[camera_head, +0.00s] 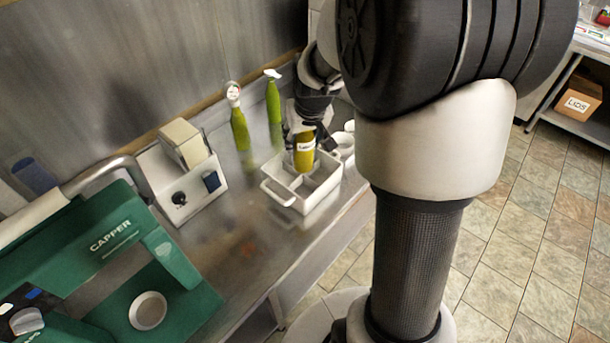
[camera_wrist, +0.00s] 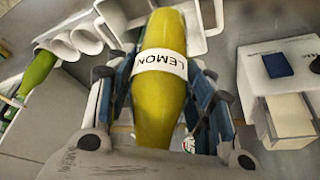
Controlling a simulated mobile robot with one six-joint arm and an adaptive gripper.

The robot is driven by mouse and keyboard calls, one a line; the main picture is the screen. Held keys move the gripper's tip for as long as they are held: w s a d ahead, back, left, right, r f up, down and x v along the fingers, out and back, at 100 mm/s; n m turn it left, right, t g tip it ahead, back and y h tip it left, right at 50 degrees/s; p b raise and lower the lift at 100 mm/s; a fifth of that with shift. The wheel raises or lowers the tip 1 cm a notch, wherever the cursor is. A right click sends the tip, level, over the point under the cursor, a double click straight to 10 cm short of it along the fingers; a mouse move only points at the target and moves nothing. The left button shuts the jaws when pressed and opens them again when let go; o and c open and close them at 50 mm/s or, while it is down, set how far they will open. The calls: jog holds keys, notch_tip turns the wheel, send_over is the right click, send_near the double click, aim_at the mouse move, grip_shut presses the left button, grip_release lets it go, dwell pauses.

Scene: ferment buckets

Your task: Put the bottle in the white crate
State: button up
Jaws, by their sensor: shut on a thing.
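The bottle (camera_head: 304,152) is yellow with a white label. In the wrist view the bottle (camera_wrist: 160,98) shows the word LEMON on its label. My gripper (camera_wrist: 165,85) is shut on it, with a finger along each side. In the head view my gripper (camera_head: 310,112) holds the bottle over the white crate (camera_head: 303,197). The crate stands on the steel counter and has handles at its ends. The bottle's lower end appears at or above the crate's opening; I cannot tell whether it touches. The crate (camera_wrist: 203,46) is partly hidden behind the bottle in the wrist view.
Two green bottles, one (camera_head: 240,130) left and one (camera_head: 273,105) farther back, stand behind the crate. White cups (camera_head: 346,143) are at its right. A white holder (camera_head: 190,190) and the green capper (camera_head: 120,260) stand to the left. The counter (camera_head: 245,235) is bare in front.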

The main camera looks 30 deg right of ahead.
aim_at(306, 166)
notch_tip(306, 166, down, 14)
jog(key=b, duration=0.3)
jog(key=shift+f+b, duration=0.2)
jog(key=shift+b, duration=0.2)
jog(key=shift+w, duration=0.1)
jog(key=shift+f, duration=0.1)
jog(key=o, duration=1.5)
jog(key=shift+f, duration=0.1)
jog(key=shift+o, duration=0.2)
jog(key=p+v, duration=0.3)
jog(key=v, duration=0.9)
jog(key=shift+a+r, duration=0.1)
jog(key=shift+r, duration=0.1)
jog(key=s+a+r+n, duration=0.1)
jog(key=s+a+r, duration=0.6)
jog(key=r, duration=0.2)
jog(key=s+a+r+n, duration=0.1)
jog(key=s+a+r, duration=0.1)
jog(key=s, duration=0.5)
jog(key=s+a+r+y, duration=0.1)
jog(key=s+a+r, duration=0.1)
jog(key=s+a, duration=0.2)
jog(key=s, duration=0.3)
jog(key=shift+s+r+n, duration=0.2)
jog(key=shift+n, duration=0.2)
